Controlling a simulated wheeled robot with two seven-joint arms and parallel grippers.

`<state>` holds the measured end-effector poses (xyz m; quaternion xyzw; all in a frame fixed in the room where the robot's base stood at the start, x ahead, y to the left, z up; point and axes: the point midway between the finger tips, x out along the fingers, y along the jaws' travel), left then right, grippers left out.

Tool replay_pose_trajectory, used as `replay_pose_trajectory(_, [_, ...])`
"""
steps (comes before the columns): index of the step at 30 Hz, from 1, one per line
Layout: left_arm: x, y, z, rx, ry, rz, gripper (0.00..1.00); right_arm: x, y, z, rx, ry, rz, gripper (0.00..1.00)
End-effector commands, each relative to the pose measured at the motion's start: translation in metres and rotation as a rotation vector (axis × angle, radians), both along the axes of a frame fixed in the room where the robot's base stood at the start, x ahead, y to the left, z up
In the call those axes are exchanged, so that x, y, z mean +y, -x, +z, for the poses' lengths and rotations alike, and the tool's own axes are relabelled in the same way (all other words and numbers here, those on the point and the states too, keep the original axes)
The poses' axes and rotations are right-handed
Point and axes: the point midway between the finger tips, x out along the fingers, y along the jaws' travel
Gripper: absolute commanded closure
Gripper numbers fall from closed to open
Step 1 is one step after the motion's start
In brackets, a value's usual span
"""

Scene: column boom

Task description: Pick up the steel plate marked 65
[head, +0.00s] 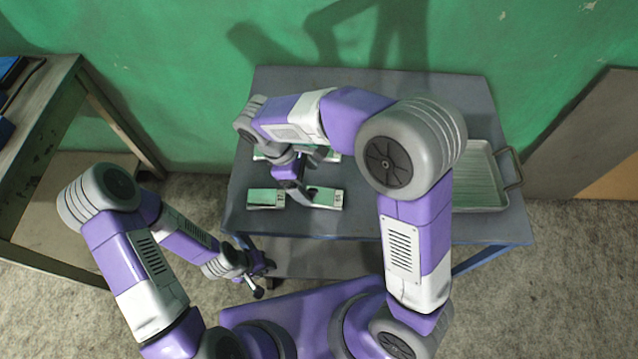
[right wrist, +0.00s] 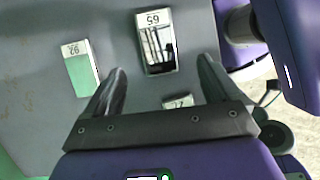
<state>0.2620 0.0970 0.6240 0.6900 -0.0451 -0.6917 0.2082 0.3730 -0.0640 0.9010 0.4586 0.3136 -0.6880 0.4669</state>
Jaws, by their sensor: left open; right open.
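The steel plate marked 65 (right wrist: 157,52) lies flat on the grey table in the right wrist view, its shiny face mirroring dark shapes and its white number label at the top end. In the head view it appears to be the front right plate (head: 328,199), partly covered by my right gripper. My right gripper (right wrist: 160,84) is open and empty above the table, its fingers spread below the plate in the wrist view, apart from it. My left gripper (head: 263,281) is open and empty, low in front of the table.
Other labelled plates lie close by: one on the left (right wrist: 81,71), one partly hidden behind my right gripper's base (right wrist: 178,102), also seen front left in the head view (head: 265,199). A metal tray (head: 480,178) stands on the table's right. A bench (head: 40,130) stands far left.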

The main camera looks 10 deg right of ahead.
Motion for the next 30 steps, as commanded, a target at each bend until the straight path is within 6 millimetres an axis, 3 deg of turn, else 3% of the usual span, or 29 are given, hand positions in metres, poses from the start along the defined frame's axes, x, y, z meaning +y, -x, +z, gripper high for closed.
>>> replay_pose_trajectory(11, [0.000,0.000,-0.018,0.001,0.000,0.000,0.57,-0.014,0.003,-0.033,0.000,0.003,-0.001,0.11])
replay_pose_trajectory(18, [0.000,0.000,-0.036,0.000,0.000,0.000,0.57,-0.029,0.006,-0.066,0.001,0.002,-0.001,0.11])
replay_pose_trajectory(26, [0.000,0.000,-0.035,0.000,0.000,0.000,0.57,-0.030,0.007,-0.068,0.000,0.000,0.000,0.11])
replay_pose_trajectory(30, [0.000,0.000,-0.035,0.000,0.000,0.000,0.57,-0.030,0.007,-0.068,0.000,0.000,0.000,0.31])
